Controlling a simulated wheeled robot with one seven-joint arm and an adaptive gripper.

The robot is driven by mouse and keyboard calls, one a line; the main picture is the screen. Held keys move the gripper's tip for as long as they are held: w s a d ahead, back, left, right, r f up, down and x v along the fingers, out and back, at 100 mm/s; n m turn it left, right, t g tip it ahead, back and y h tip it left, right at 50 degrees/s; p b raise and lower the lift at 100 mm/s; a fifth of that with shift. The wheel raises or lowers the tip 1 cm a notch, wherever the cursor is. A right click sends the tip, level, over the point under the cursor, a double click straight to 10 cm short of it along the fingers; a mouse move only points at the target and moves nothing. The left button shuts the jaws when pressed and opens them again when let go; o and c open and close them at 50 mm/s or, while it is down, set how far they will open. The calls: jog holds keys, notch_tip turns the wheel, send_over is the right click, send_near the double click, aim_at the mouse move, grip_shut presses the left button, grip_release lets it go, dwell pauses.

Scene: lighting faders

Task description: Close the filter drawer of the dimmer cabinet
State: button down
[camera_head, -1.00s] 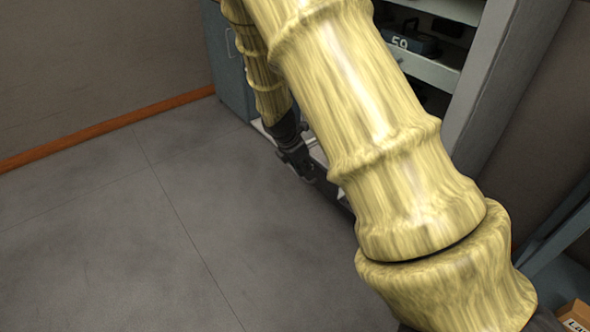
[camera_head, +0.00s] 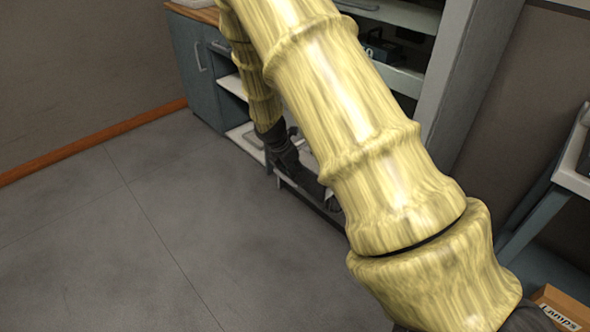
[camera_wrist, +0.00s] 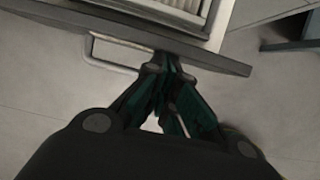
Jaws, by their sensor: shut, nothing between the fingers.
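The filter drawer (camera_wrist: 215,62) is pulled out in the wrist view. Its dark grey front runs across the top, with a light bar handle (camera_wrist: 112,62) at left and pale ribbed contents (camera_wrist: 178,6) behind it. My gripper (camera_wrist: 172,66) is shut and empty. Its fingertips are at the outer face of the drawer front, right of the handle; whether they touch is unclear. In the head view, my gripper (camera_head: 300,172) is low beside the drawer, which my arm largely hides. The tall grey cabinet (camera_head: 452,75) stands behind my arm.
A blue-grey cupboard (camera_head: 197,75) with open shelves stands at the back left. A bench with a pale top (camera_head: 572,170) and a box marked Lamps (camera_head: 562,305) are at right. The floor (camera_head: 130,250) at left is clear.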

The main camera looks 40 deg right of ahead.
jog(key=d+p, duration=0.2)
jog(key=d, duration=0.2)
jog(key=w+d+p, duration=0.1)
jog(key=d+p, duration=0.1)
jog(key=d, duration=0.3)
jog(key=w+d+p, duration=0.1)
jog(key=d+p, duration=0.1)
jog(key=d, duration=0.3)
jog(key=shift+d, duration=0.25)
jog(key=shift+a, duration=0.15)
